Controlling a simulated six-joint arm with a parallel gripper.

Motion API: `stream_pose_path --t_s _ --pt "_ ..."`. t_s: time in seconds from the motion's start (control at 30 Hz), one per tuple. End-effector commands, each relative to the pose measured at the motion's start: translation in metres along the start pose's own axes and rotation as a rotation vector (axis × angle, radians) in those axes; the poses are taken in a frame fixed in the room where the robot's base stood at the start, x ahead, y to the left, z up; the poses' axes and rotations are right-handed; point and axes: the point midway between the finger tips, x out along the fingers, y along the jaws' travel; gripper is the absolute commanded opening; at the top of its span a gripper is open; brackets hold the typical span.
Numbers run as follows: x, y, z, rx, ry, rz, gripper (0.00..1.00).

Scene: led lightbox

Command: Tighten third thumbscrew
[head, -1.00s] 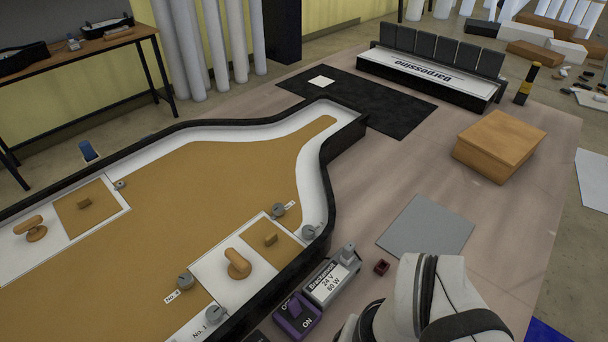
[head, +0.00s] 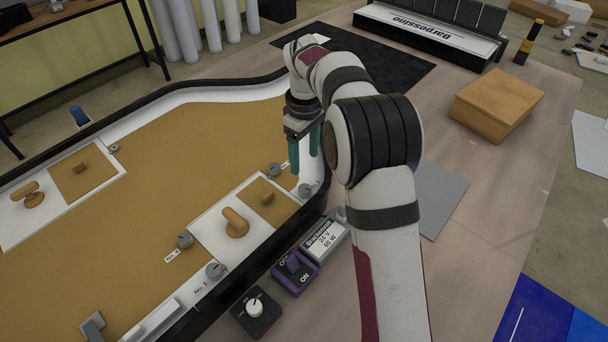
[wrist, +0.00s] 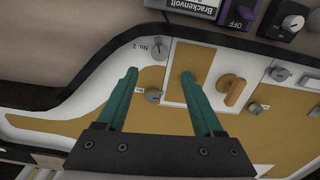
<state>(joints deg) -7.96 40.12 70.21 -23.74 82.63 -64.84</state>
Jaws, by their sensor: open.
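My gripper (head: 304,162) is open and empty, its two teal fingers pointing down above the near right corner of the lightbox. In the wrist view the fingers (wrist: 158,74) stand apart, and a grey inner thumbscrew (wrist: 153,95) shows between them. This thumbscrew also shows in the head view (head: 275,169), just left of the fingers. Its label is partly covered. The No. 4 (head: 184,240) and No. 1 (head: 215,271) thumbscrews are farther left.
A white panel with a wooden knob (head: 235,222) lies between the thumbscrews. The lightbox's raised black rim (head: 240,291) runs along the front. A Brackenvolt power unit (head: 325,240), purple switch (head: 295,271) and dial box (head: 256,308) stand outside it.

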Motion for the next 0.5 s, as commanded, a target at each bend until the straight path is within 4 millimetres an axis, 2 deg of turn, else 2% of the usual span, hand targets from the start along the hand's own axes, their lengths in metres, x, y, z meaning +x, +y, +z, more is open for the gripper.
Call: stream_pose_path --t_s 0.1,0.2,0.33,0.5 --pt "0.036 -0.001 0.001 0.001 -0.004 -0.002 0.69" --pt "0.062 0.000 0.001 0.002 -0.002 -0.001 0.69" --pt "0.085 0.000 0.001 0.003 -0.001 0.000 0.69" --pt "0.098 0.000 0.000 0.003 0.002 0.002 0.69"
